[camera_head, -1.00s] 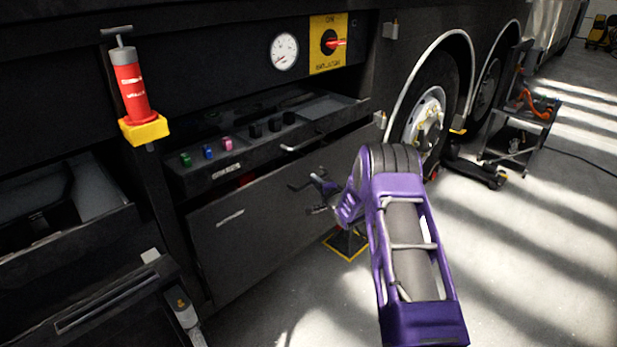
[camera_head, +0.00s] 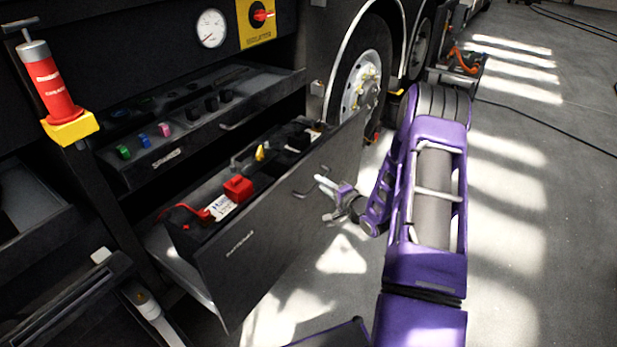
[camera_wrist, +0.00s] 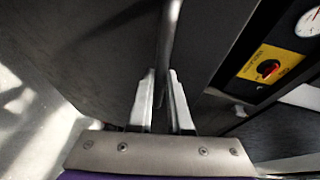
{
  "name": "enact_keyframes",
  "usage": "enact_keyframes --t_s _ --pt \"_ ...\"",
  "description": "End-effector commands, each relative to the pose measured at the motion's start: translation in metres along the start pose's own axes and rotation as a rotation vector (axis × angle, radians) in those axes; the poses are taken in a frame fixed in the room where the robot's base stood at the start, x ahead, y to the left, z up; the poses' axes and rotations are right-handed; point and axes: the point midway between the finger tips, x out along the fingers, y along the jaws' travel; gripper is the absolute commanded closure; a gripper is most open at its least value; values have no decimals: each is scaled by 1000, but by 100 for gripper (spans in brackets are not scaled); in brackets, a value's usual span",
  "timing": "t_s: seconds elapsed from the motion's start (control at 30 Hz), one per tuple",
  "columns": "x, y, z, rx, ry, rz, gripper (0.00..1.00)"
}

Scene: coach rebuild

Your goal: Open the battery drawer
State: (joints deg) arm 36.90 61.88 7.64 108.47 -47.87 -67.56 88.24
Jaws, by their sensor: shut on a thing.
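The battery drawer (camera_head: 262,245) is a dark, deep drawer that stands pulled out from the coach's side. Inside lie batteries with a red block (camera_head: 238,189), a red cable and a white label in view. Its bar handle (camera_head: 304,193) is on the front face, toward the right. My gripper (camera_head: 322,184) is at the handle. In the wrist view my gripper (camera_wrist: 162,78) has its two fingers on either side of the grey handle bar (camera_wrist: 168,40), shut on it. The fingers hide part of the bar.
Above is a shallower open drawer (camera_head: 165,152) with coloured and black plugs. A red cylinder (camera_head: 52,85) in a yellow holder is at the left. A wheel (camera_head: 362,85) stands behind the drawer's right end. The floor at the right is largely clear.

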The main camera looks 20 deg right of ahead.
Motion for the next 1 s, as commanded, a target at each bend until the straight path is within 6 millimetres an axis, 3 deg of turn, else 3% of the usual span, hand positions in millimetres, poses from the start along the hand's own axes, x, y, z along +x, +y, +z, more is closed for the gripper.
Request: enact_keyframes --t_s 0.1,0.57,0.6,0.77,1.0 --pt "-10 6 -11 -1 16 11 100" --pt "-14 7 -13 -3 17 10 100" --pt "-14 7 -13 -3 17 10 81" --pt "-14 6 -11 -2 12 7 53" --pt "-13 4 -8 -2 7 3 53"
